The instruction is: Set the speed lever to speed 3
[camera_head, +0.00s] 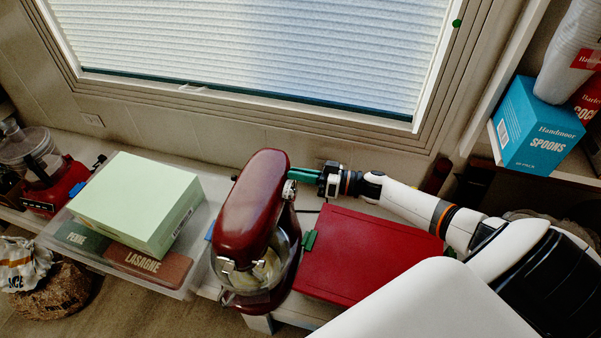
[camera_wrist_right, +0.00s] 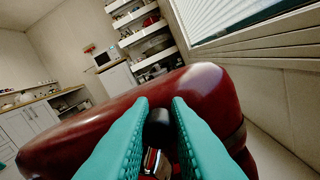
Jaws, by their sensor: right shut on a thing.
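The dark red stand mixer (camera_head: 248,205) stands on the counter, with its glass bowl (camera_head: 255,275) under the head. Its red body also fills much of the right wrist view (camera_wrist_right: 90,135). My right gripper (camera_head: 291,174) reaches in from the right, its green fingers at the mixer's right side. In the right wrist view the fingers (camera_wrist_right: 160,108) are shut on the black knob of the speed lever (camera_wrist_right: 158,124), with a shiny metal part below it. The lever's speed setting cannot be read, and the lever is hidden in the head view. My left gripper is not in view.
A red lidded box (camera_head: 365,255) lies right of the mixer, under my right arm. A window (camera_head: 260,50) is behind; a blue spoons box (camera_head: 535,128) sits on the right shelf.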

